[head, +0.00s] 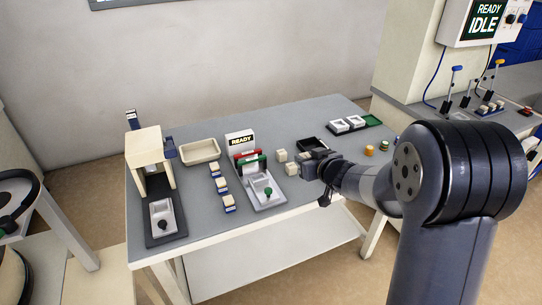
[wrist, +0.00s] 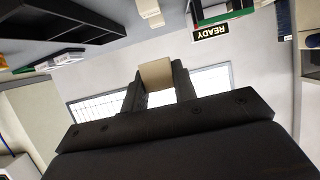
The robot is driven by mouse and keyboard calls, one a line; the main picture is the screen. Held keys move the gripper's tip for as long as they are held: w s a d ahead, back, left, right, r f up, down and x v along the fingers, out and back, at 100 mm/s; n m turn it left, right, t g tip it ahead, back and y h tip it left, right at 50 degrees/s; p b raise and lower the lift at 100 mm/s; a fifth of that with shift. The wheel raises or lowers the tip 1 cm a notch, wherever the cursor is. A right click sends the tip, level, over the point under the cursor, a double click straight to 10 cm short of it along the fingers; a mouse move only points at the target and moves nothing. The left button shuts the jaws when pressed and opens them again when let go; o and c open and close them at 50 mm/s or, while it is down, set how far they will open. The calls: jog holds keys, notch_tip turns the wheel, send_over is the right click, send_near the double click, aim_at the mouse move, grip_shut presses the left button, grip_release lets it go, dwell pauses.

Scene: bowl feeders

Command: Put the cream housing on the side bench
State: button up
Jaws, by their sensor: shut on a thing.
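My gripper (head: 305,166) is above the right part of the grey-topped table (head: 325,116). In the wrist view my gripper (wrist: 156,84) is shut on a cream housing (wrist: 155,75), a small blocky piece held between the two dark fingers. In the head view the held piece appears to be the cream block (head: 291,169) at the fingertips, close to other cream blocks. Another cream block (wrist: 150,12) shows beyond the fingers in the wrist view. Which surface is the side bench is not marked; a grey bench (head: 430,115) stands at the right.
A black tray (head: 313,144) is just behind my gripper.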

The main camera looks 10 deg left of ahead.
aim_at(302, 188)
jog(key=shift+w+a, duration=0.1)
jog(key=shift+w, duration=0.05)
notch_tip(302, 188, down, 4)
jog(key=shift+f+b, duration=0.1)
jog(key=shift+b, duration=1.15)
jog(key=shift+f+b, duration=1.1)
jog(key=shift+f, duration=1.65)
jog(key=shift+f, duration=0.1)
jog(key=o, duration=0.9)
jog(key=shift+o, duration=0.2)
